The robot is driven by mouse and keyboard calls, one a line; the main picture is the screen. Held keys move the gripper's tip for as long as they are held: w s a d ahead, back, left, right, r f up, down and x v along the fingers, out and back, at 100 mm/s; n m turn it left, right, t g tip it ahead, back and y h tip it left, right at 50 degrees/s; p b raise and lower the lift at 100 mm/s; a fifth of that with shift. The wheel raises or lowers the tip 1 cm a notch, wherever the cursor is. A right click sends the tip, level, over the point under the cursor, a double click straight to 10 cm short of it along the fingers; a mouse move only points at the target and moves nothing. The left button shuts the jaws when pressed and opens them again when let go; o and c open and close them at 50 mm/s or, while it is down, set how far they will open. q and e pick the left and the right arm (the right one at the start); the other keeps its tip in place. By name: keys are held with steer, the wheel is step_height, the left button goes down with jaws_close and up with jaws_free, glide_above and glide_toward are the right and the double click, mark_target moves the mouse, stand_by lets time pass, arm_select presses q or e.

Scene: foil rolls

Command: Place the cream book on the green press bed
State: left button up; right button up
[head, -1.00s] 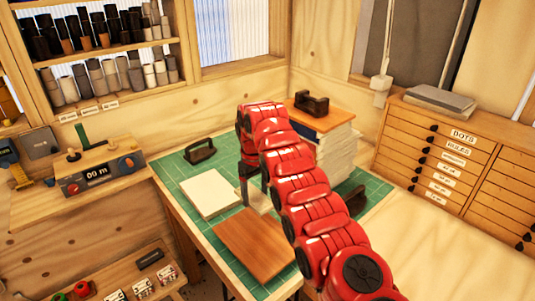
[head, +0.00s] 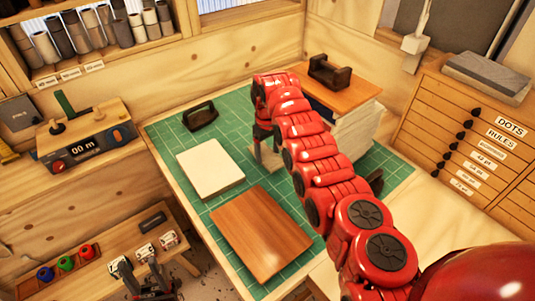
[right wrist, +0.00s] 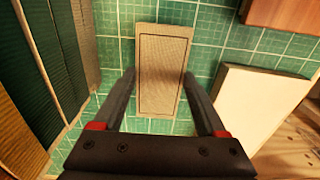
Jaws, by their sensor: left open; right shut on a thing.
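A beige book with a textured cover (right wrist: 163,70) lies between the fingers of my right gripper (right wrist: 159,80) in the right wrist view. My right gripper (head: 262,140) is shut on it, low over the green gridded bed (head: 225,120). In the head view the book (head: 268,158) is mostly hidden behind my right arm. I cannot tell whether it touches the bed. A separate off-white slab (head: 210,167) lies flat on the bed, left of my right gripper. My left gripper (head: 146,277) is open and empty at the bottom left, away from the bed.
A brown wooden board (head: 261,233) lies at the bed's front. A tall pale stack (head: 357,130) with a wooden top and dark handle stands behind my right arm. A black handled object (head: 200,116) sits at the back left. A control box (head: 88,140) stands left of the bed.

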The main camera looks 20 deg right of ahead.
mark_target(267, 156)
steer(key=shift+f, duration=1.5)
steer(key=o, duration=1.3)
